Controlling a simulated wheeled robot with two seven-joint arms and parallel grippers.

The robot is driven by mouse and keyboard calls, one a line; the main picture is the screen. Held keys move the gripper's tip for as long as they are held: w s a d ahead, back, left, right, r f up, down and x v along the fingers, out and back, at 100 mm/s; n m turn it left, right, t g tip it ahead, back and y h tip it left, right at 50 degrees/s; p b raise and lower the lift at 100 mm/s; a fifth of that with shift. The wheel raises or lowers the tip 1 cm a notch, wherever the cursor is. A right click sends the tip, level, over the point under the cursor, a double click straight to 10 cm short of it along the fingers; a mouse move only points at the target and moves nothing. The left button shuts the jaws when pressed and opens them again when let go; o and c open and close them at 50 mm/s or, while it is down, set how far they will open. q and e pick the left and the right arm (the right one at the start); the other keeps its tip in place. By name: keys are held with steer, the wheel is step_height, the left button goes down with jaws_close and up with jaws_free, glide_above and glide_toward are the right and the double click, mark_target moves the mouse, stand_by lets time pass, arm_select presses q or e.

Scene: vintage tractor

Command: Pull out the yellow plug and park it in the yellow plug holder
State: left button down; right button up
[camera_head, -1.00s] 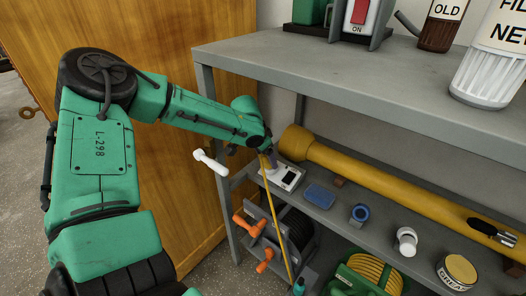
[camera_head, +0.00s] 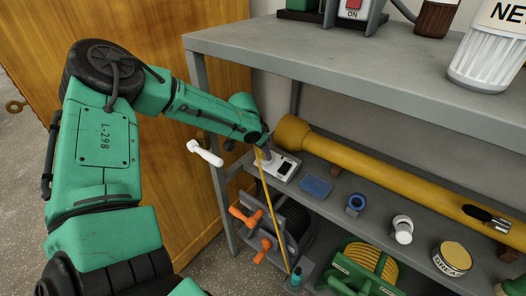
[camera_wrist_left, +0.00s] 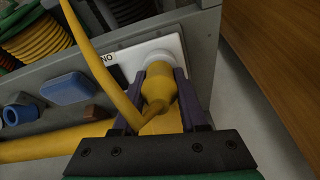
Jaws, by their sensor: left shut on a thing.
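The yellow plug (camera_wrist_left: 158,85) sits between the purple fingers of my left gripper (camera_wrist_left: 161,76), which is shut on it. Its front end meets a round white socket (camera_wrist_left: 158,57) on a white plate (camera_wrist_left: 117,61); I cannot tell how deep it sits. A yellow cable (camera_wrist_left: 98,62) leaves the plug. In the head view my left gripper (camera_head: 266,154) is at the white socket box (camera_head: 284,170) on the lower shelf, largely hiding the plug. The cable (camera_head: 272,208) runs down from there. I cannot identify a yellow plug holder. My right gripper is not in view.
A blue box (camera_head: 316,187), a blue ring-shaped part (camera_head: 355,204), a white fitting (camera_head: 402,230) and a grease tin (camera_head: 452,258) stand along the lower shelf. A long yellow tube (camera_head: 390,172) lies behind them. The upper shelf (camera_head: 330,55) overhangs; cable reels (camera_head: 368,262) are below.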

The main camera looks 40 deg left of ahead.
arm_select(q)
steer(key=shift+s+p+v, duration=0.2)
steer(key=shift+p+v, duration=2.3)
steer(key=shift+v, duration=0.3)
steer(key=shift+a+f, duration=0.1)
steer(key=shift+f, duration=0.05)
